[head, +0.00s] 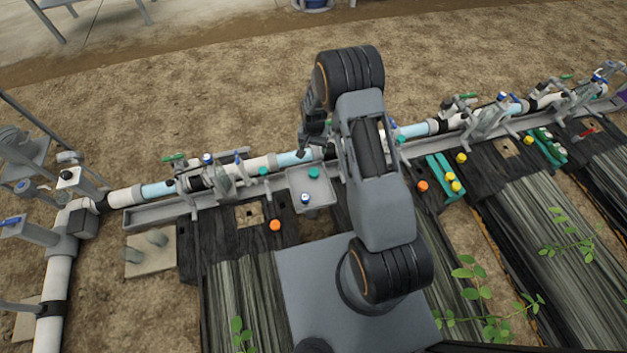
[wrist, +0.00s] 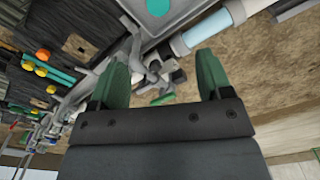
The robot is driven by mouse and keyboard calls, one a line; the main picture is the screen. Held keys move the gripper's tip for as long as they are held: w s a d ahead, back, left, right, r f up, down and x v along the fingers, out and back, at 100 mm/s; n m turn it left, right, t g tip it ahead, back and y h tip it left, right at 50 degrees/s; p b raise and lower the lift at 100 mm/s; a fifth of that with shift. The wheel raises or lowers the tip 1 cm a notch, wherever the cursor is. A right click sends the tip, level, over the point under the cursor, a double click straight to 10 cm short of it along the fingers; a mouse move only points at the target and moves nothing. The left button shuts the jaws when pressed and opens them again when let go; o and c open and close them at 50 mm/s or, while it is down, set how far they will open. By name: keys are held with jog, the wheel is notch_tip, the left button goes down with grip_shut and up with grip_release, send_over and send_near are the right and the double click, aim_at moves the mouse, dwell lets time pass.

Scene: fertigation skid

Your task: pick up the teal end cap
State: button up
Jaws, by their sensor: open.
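A round teal end cap (head: 313,172) lies in a small grey tray (head: 326,199) left of my arm in the head view. A teal disc (wrist: 158,6) shows at the top edge of the wrist view, in a grey tray and partly cut off. Another small teal cap (head: 263,171) is on the rail to the left of the tray. My gripper (head: 303,151) is above the pipe line, just behind the tray and apart from the cap. In the wrist view its two green fingers (wrist: 163,65) are spread, with nothing held between them.
A blue-and-white cap (head: 305,198) shares the tray. The white and clear pipe (head: 258,165) with valves runs behind it. An orange cap (head: 275,225) sits on dark boards at left; a teal rack (head: 446,182) with yellow caps is at right. Bare soil lies beyond the pipe.

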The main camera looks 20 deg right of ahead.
jog(key=b, duration=0.3)
send_over(314, 173)
jog(key=f, duration=1.2)
jog(key=shift+w+a+f, duration=0.1)
jog(key=shift+w, duration=0.1)
jog(key=shift+s+f+b, duration=0.15)
jog(key=shift+f+b, duration=1)
jog(key=shift+f, duration=1.5)
jog(key=shift+c, duration=0.3)
jog(key=c, duration=0.9)
